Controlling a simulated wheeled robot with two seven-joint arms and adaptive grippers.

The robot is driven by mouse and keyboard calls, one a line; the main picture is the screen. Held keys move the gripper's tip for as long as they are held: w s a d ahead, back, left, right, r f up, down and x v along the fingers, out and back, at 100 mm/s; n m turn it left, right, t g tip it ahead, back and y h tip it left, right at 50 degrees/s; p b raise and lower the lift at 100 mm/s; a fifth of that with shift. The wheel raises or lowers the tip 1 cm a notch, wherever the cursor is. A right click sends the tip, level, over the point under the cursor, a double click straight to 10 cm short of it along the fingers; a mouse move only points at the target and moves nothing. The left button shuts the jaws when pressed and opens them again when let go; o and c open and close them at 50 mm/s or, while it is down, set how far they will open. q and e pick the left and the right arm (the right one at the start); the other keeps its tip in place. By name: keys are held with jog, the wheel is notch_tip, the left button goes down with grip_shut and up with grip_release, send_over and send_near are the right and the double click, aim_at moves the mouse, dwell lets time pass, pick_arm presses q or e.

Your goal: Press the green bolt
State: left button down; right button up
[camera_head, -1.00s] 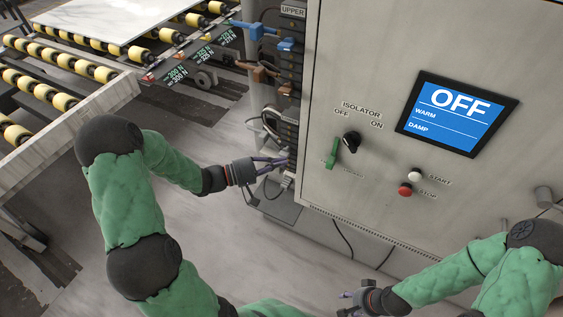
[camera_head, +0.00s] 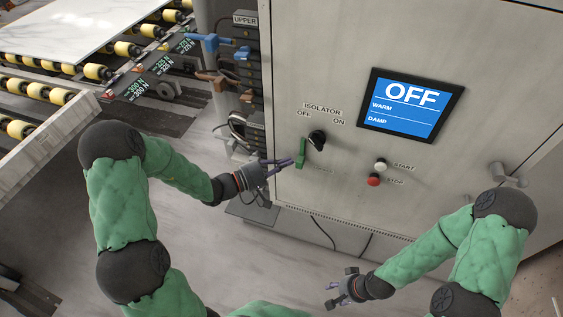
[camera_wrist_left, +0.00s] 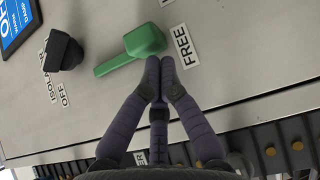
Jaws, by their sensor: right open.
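The green bolt (camera_head: 301,154) is a lever-shaped handle on the front of the grey cabinet, below and left of the isolator knob. In the left wrist view the bolt (camera_wrist_left: 132,48) has a thick head at its right end beside a label reading FREE. My left gripper (camera_head: 287,163) is just left of the bolt. In the wrist view its fingertips (camera_wrist_left: 160,72) are together, with nothing between them, right at the underside of the bolt's head; I cannot tell whether they touch. My right gripper (camera_head: 335,292) is open and empty, low in front of the cabinet.
The black isolator knob (camera_head: 317,139) is close to the bolt. The white start button (camera_head: 380,164) and red stop button (camera_head: 373,180) are to the right, under a screen (camera_head: 411,104) reading OFF. Connectors and cables (camera_head: 240,130) line the cabinet's left side. Rollers carry a slab (camera_head: 70,25).

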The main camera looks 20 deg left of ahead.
aim_at(296, 167)
pick_arm(q)
jog(key=shift+d, duration=0.1)
jog(key=d+b, duration=0.1)
jog(key=d, duration=0.3)
jog(key=shift+s+d+b, duration=0.1)
jog(key=shift+d+b, duration=0.15)
jog(key=shift+b, duration=0.15)
jog(key=shift+a, duration=0.15)
jog(key=shift+a, duration=0.25)
jog(key=w+a+b+v, duration=0.1)
jog(key=b+v, duration=0.1)
jog(key=v, duration=1)
jog(key=shift+w+a, duration=0.25)
jog(key=shift+a, duration=0.15)
